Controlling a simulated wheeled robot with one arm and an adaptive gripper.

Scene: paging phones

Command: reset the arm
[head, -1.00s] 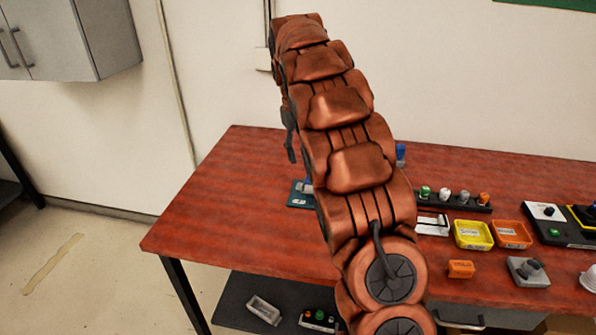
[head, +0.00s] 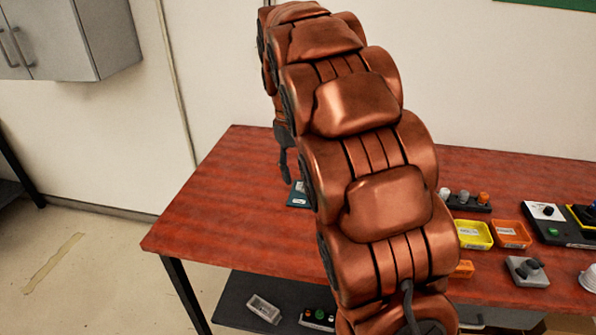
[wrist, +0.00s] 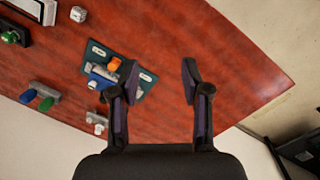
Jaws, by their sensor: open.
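My arm stretches up and over the red-brown table (head: 200,210) in the head view, its copper links filling the middle. My gripper (wrist: 160,80) is open and empty in the wrist view, with bare table between its fingers. In the head view only a dark finger shows past the far left side of the arm. A teal board (wrist: 95,56) with blue and orange parts lies on the table beside the left finger in the wrist view. In the head view, the arm hides most of this board (head: 298,195).
A yellow tray (head: 473,236) and an orange tray (head: 512,235) stand on the right of the table, near a black control box (head: 548,222). A grey cabinet (head: 95,40) hangs at the upper left. The table's left part is clear.

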